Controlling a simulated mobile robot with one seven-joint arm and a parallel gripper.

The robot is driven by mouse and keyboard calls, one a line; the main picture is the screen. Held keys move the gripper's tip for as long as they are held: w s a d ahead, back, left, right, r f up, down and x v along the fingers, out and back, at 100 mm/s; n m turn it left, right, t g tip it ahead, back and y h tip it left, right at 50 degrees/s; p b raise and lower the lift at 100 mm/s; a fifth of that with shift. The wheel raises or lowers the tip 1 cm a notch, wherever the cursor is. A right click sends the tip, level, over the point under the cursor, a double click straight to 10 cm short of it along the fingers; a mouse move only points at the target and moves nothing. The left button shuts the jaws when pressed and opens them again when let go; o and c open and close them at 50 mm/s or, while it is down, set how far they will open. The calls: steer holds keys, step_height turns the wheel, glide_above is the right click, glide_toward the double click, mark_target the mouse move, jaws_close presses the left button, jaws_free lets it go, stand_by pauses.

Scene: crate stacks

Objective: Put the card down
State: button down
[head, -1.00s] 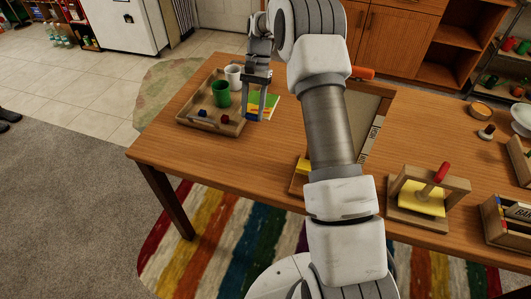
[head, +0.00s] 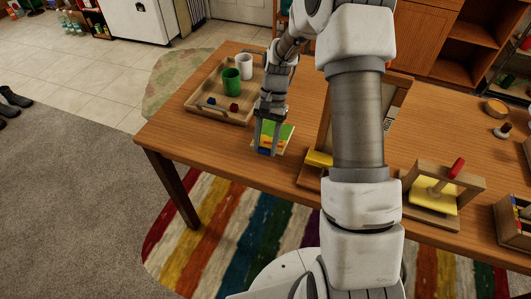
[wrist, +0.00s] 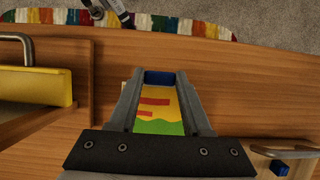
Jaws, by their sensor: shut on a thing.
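The card (head: 285,133) is a small panel with green, yellow, red and blue areas. My gripper (head: 268,150) is shut on it, with one finger on each side, over the table between the tray and the wooden frame. In the wrist view the card (wrist: 158,105) shows between the two fingers, with its blue end at the fingertips. The fingers hide part of it. I cannot tell whether its lower edge touches the tabletop.
A wooden tray (head: 222,117) with a green cup (head: 231,82), a white cup (head: 244,67) and small blocks stands left of the gripper. A wooden stand with a yellow block (head: 319,158) is close on the right. The table's front edge is near; bare tabletop (head: 190,138) lies front left.

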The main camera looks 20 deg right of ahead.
mark_target(265, 153)
step_height(265, 153, down, 4)
steer(key=shift+b, duration=0.4)
steer(key=shift+c, duration=1.7)
jaws_free()
